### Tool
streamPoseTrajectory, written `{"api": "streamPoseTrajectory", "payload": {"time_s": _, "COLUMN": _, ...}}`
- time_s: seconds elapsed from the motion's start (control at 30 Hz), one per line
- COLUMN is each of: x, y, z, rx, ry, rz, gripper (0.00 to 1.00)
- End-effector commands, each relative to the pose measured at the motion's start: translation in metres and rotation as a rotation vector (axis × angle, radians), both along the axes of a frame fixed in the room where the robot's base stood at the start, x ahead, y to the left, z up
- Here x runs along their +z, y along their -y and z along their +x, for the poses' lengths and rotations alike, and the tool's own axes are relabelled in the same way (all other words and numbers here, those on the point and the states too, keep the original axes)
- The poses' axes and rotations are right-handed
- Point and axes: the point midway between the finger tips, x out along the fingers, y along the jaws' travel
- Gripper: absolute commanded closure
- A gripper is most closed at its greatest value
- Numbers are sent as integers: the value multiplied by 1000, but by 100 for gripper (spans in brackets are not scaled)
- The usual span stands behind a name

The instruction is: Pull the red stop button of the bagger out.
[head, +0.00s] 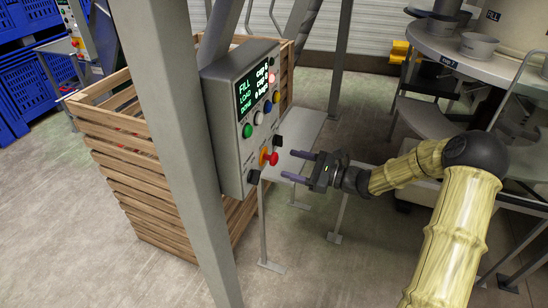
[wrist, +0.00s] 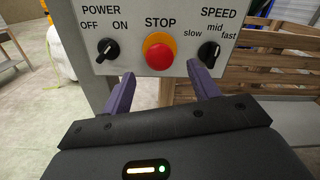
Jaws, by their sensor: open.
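The red stop button (head: 273,158) sits on a yellow-orange disc low on the grey control box of the bagger (head: 236,115). In the wrist view the red stop button (wrist: 159,56) is at upper centre, under the word STOP. My gripper (head: 290,167) is open and empty in front of the box, with its two purple fingers pointing at the panel. In the wrist view my gripper (wrist: 158,82) has one finger on each side below the button, apart from it. Whether the button is pushed in or out, I cannot tell.
The black power knob (wrist: 108,49) and speed knob (wrist: 209,53) flank the button closely. Coloured buttons and a lit screen (head: 257,83) are higher on the box. A grey post (head: 165,130) and a wooden slatted crate (head: 130,150) stand at the left.

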Motion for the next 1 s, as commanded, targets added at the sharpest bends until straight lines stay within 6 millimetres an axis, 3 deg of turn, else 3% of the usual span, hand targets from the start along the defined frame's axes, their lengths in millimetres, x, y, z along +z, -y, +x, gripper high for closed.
{"api": "streamPoseTrajectory", "payload": {"time_s": 0.33, "x": 1, "y": -54, "z": 19, "rx": 2, "ry": 0, "rz": 2, "gripper": 40}}
{"api": "streamPoseTrajectory", "payload": {"time_s": 0.73, "x": 0, "y": -63, "z": 23, "rx": 0, "ry": 0, "rz": 0, "gripper": 40}}
{"api": "streamPoseTrajectory", "payload": {"time_s": 1.0, "x": 0, "y": -62, "z": 22, "rx": 0, "ry": 0, "rz": 0, "gripper": 91}}
